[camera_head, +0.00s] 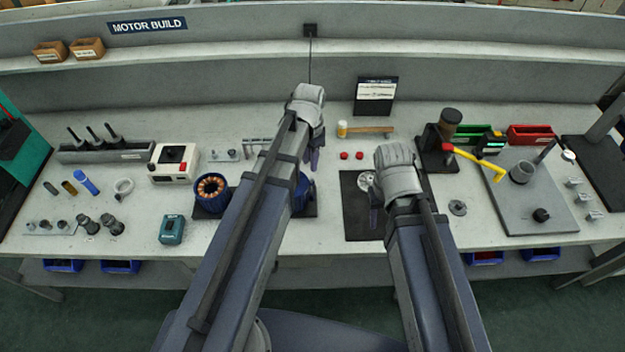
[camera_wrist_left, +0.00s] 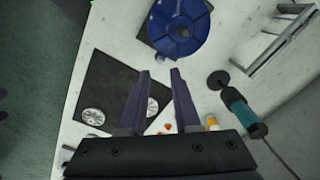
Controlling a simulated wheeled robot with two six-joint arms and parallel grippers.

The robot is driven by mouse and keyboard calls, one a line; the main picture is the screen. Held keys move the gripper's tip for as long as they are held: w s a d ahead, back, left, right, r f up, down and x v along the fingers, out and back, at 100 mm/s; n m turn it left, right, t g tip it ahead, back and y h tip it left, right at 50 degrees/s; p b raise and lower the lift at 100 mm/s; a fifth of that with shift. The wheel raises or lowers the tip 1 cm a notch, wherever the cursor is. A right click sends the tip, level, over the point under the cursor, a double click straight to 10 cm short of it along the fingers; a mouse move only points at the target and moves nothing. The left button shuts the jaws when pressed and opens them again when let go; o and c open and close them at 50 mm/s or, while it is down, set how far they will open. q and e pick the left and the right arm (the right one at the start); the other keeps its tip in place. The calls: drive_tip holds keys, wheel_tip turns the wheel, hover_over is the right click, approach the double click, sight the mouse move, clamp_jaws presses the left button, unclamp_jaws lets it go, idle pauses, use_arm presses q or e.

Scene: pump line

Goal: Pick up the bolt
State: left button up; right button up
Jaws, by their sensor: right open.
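I cannot make out a bolt for certain in either view. Small grey pieces stand on a pale strip (camera_head: 224,155) behind the left motor, too small to tell apart. My left gripper (camera_head: 314,160) is over the middle of the bench, right of that strip. In the left wrist view its fingers (camera_wrist_left: 160,72) are apart with nothing held between them. They cover part of a silver disc (camera_wrist_left: 152,106) on the black mat (camera_wrist_left: 108,80). My right gripper (camera_head: 373,216) is over that mat at the front and is open. My arms hide part of the bench.
A copper-wound blue motor (camera_head: 212,191) stands left of my left arm; another blue motor (camera_wrist_left: 181,25) is partly hidden by it. Two red pieces (camera_head: 344,155) lie between the grippers. A yellow lever (camera_head: 480,160) juts out at right. The bench front at left holds loose parts.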

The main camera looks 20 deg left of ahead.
sight(311, 178)
use_arm(q)
wheel_tip(311, 178, down, 3)
drive_tip(key=shift+w+r+b, duration=0.1)
drive_tip(key=shift+r+b, duration=0.1)
drive_tip(key=shift+b, duration=0.9)
wheel_tip(311, 178, down, 5)
drive_tip(key=b, duration=0.5)
drive_tip(key=shift+w+d+f, duration=0.1)
drive_tip(key=shift+d+f, duration=0.05)
clamp_jaws()
